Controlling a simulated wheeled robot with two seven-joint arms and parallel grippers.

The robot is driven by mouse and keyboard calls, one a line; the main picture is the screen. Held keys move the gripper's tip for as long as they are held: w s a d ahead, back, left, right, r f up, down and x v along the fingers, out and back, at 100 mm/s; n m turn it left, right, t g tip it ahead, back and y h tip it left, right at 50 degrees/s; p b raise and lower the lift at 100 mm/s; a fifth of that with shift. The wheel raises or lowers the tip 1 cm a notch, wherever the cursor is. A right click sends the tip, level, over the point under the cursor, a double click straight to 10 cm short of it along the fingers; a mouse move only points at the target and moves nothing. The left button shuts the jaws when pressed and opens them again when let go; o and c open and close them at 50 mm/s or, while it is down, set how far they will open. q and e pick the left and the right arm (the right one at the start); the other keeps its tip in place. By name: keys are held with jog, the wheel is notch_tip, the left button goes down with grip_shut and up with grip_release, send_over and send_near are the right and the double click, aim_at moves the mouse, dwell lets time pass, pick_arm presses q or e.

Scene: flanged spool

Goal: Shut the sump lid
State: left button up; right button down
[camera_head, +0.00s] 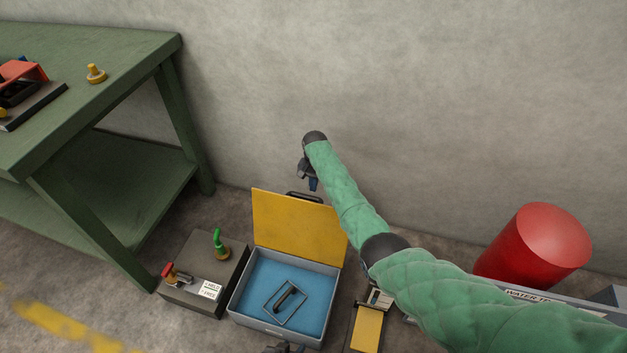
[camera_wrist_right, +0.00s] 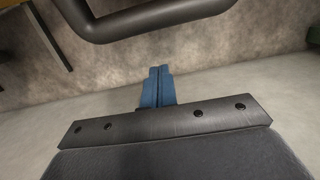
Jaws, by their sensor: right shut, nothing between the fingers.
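The sump is a grey box (camera_head: 275,332) on the floor with a blue inside, where a dark frame with a handle-like piece shows. Its yellow lid (camera_head: 298,228) stands open, raised at the back edge toward the wall. A dark bar handle (camera_head: 305,196) shows at the lid's top edge. My right gripper (camera_head: 313,186) is behind and just above the lid's top edge, its blue fingers shut and empty. In the right wrist view the fingers (camera_wrist_right: 157,86) are together, and a dark bent bar (camera_wrist_right: 150,22), likely the handle, lies apart beyond them. My left gripper (camera_head: 283,348) barely shows at the bottom edge; its fingers are unclear.
A dark box (camera_head: 187,297) with red and green valve handles stands left of the sump. A yellow-topped item (camera_head: 367,328) stands to its right. A red drum (camera_head: 535,245) is farther right. A green workbench (camera_head: 120,62) stands left. The wall is close behind.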

jog(key=shift+s+a+r+p, duration=0.2)
jog(key=shift+s, duration=0.4)
jog(key=shift+s+a+r+p, duration=0.15)
jog(key=shift+s+a+r, duration=0.1)
jog(key=shift+s, duration=0.3)
jog(key=shift+s+a+r+p, duration=0.15)
jog(key=shift+s+r+p, duration=0.05)
jog(key=shift+s, duration=0.4)
